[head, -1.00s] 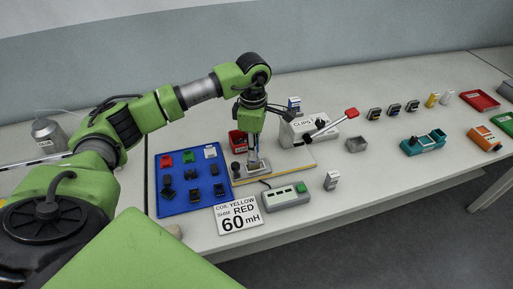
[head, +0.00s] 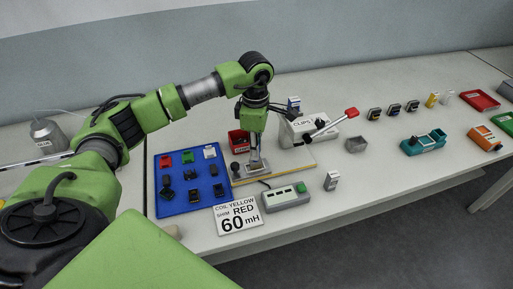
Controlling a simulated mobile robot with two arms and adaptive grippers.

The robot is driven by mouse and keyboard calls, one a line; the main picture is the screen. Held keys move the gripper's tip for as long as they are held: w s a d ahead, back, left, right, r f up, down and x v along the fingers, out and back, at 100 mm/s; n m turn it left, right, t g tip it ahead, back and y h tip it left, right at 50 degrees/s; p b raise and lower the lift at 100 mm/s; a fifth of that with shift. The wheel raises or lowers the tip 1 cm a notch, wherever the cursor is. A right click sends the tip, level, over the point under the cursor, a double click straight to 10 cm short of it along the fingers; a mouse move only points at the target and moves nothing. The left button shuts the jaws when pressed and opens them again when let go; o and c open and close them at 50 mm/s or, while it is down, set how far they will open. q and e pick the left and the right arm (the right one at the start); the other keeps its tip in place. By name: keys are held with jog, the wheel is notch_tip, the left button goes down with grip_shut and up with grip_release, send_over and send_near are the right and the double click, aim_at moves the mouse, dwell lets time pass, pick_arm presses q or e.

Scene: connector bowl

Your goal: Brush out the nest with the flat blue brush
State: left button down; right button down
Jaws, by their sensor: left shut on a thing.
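My left gripper (head: 257,166) points down over the left part of a pale board with a yellow front edge (head: 301,168). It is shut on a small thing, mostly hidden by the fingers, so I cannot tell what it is. A grey metal piece shows at the fingertips, low over the board; whether it touches is unclear. The nest is not clearly visible under the gripper. I cannot pick out a flat blue brush. My right gripper is not in view.
A blue tray (head: 205,206) with coloured and black parts lies left of the board. Around it are a red bin (head: 239,138), a white CLIPS box (head: 293,138), a red-handled lever (head: 351,113), a grey-green button box (head: 284,201) and a sign (head: 238,217).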

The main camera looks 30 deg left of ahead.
pick_arm(q)
jog(key=shift+s+a, duration=0.35)
jog(key=shift+s, duration=0.1)
jog(key=shift+w+d, duration=0.5)
jog(key=shift+w, duration=0.15)
jog(key=shift+r, duration=0.1)
jog(key=shift+r+p, duration=2.4)
jog(key=shift+r, duration=2.05)
